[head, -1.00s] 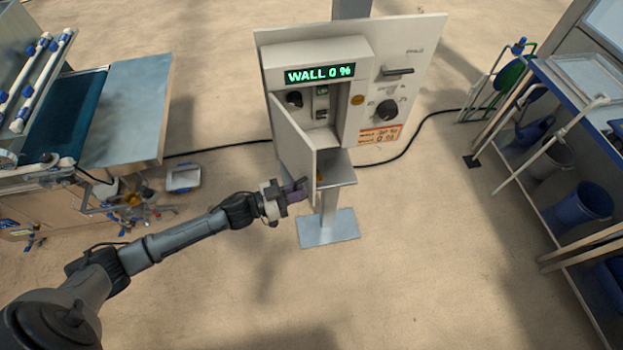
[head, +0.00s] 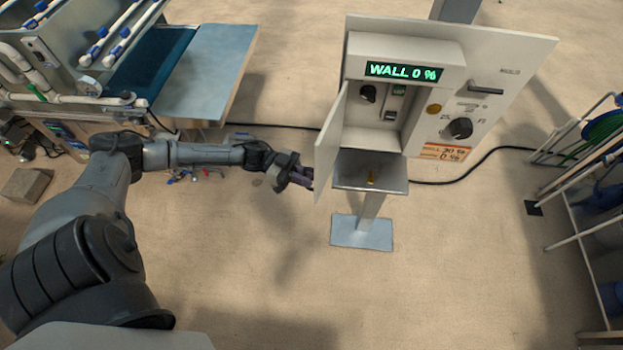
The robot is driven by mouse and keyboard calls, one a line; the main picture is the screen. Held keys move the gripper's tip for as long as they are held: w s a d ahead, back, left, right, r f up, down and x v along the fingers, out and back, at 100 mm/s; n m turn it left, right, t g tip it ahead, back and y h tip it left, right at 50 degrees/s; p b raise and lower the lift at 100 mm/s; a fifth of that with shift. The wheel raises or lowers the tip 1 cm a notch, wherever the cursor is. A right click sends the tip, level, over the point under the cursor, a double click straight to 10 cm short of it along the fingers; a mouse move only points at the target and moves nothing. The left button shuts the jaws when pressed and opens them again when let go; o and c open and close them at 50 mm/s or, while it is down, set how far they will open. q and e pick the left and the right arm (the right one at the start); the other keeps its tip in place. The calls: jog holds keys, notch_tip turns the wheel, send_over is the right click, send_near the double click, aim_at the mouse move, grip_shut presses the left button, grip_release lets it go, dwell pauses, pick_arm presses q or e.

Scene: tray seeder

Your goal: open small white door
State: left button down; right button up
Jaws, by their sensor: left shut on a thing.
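The small white door (head: 329,146) stands swung out from the left side of the white control box (head: 405,50). Its inside is exposed, with a dark knob (head: 367,93) and small switches in the recess. My left gripper (head: 303,177) is shut at the door's free edge, on its outer left side. The part it grips is hidden by the fingers and the door, probably the door's handle or edge. The display (head: 403,71) reads WALL 0 %. My right gripper is not in view.
A small tray (head: 370,172) juts out below the recess. The post stands on a metal foot (head: 362,232). A machine with a blue-grey table (head: 205,72) is at the left, a rack (head: 590,150) at the right. A black cable (head: 465,176) runs along the floor.

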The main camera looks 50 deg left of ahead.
pick_arm(q)
jog(key=shift+s+a+f, duration=0.1)
jog(key=shift+a+f, duration=0.05)
jog(key=shift+a, duration=0.05)
jog(key=c, duration=1.2)
grip_release()
jog(key=shift+b+v, duration=1.1)
jog(key=shift+v, duration=5.75)
